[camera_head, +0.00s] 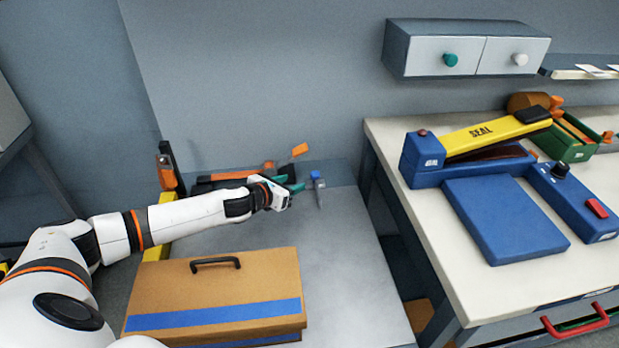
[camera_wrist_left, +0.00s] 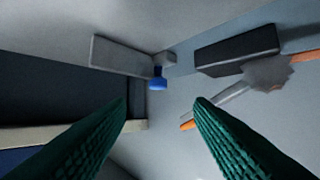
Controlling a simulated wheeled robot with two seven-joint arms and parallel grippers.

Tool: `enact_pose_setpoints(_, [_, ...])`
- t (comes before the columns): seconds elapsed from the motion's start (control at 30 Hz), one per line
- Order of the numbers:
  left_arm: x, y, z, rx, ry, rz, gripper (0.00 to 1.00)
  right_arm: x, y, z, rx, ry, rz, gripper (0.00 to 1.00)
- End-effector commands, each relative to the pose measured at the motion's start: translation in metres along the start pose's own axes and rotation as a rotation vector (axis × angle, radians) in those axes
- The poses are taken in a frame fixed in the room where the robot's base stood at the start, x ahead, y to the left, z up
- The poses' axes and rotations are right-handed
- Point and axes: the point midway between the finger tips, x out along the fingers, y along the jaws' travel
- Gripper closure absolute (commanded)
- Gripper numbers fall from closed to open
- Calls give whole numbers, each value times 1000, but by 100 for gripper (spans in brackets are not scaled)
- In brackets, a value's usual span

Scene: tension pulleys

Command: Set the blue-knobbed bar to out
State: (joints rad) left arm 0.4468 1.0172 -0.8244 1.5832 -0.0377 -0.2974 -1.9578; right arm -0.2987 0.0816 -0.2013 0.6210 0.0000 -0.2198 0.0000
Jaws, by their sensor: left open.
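The blue-knobbed bar (camera_head: 320,196) is a small upright grey bar with a blue knob (camera_head: 316,175) on top, at the back of the grey bench. In the left wrist view the blue knob (camera_wrist_left: 158,82) lies ahead, between the fingertips in the picture and apparently beyond them. My left gripper (camera_head: 297,185) is just left of the bar. Its green fingers (camera_wrist_left: 160,101) are open with nothing between them. No out marking is readable. My right gripper is in neither view.
Behind my left gripper is a dark device with an orange flag (camera_head: 299,150). A brown case (camera_head: 222,284) with a black handle lies in front of my arm. The white-topped table (camera_head: 420,150) at right holds a blue and yellow sealer (camera_head: 490,134).

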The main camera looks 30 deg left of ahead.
Motion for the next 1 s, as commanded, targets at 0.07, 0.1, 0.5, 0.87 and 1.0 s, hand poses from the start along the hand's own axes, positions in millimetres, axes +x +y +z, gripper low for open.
enact_pose_setpoints(0.07, [15, 1, -3, -2, 3, 0, 53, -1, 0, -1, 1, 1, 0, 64])
enact_pose_setpoints(0.1, [23, 1, -2, -3, 3, 0, 53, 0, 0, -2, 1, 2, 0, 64])
enact_pose_setpoints(0.5, [93, 1, -1, -1, 1, 0, 53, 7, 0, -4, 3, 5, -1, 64])
enact_pose_setpoints(0.87, [106, 1, -1, 1, 0, 1, 53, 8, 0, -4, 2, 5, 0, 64])
enact_pose_setpoints(1.0, [106, 1, -1, 0, 0, 1, 53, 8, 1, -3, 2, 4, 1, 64])
